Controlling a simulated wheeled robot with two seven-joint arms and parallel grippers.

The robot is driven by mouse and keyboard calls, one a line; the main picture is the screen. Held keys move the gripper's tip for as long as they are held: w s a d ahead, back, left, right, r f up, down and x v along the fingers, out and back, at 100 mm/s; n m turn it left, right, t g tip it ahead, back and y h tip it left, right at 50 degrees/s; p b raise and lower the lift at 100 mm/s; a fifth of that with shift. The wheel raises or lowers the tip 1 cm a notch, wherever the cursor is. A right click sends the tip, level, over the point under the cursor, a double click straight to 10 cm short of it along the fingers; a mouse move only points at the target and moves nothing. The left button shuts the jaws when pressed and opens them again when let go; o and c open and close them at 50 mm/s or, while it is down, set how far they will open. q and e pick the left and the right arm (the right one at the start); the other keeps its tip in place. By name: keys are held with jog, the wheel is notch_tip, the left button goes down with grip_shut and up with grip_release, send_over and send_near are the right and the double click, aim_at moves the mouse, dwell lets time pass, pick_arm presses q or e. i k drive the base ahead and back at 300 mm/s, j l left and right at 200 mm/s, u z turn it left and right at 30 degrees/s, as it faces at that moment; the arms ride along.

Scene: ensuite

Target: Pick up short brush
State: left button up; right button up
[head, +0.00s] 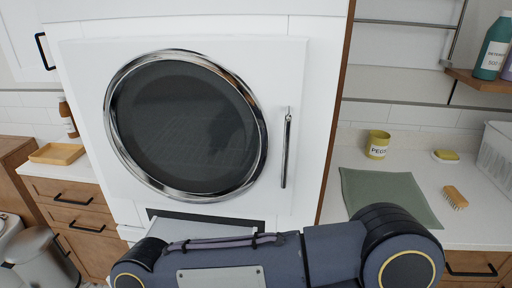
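The short brush (455,197), with a tan wooden back and pale bristles, lies on the white counter at the right. It is just right of a green cloth. No gripper shows in the head view. A dark blue-grey link of my own arm crosses the bottom of the picture and covers part of the cloth's lower edge.
A green cloth (388,194), a yellow pegs cup (378,145), a yellow sponge on a dish (446,156) and a white basket (497,148) are on the counter. A wooden shelf (478,80) with bottles hangs above. A white dryer (283,62) stands left of the counter.

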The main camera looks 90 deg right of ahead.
aim_at(456, 198)
jog(key=k+u, duration=0.4)
jog(key=k+j+u, duration=0.15)
jog(key=k+u, duration=0.25)
jog(key=k+l+u, duration=0.15)
jog(key=u, duration=0.35)
jog(key=k+u, duration=0.3)
jog(key=u, duration=0.2)
jog(key=k+u, duration=0.25)
jog(key=u, duration=0.25)
jog(key=k+j+u, duration=0.15)
jog(key=u, duration=0.35)
jog(key=k+u, duration=0.1)
jog(key=u, duration=3.9)
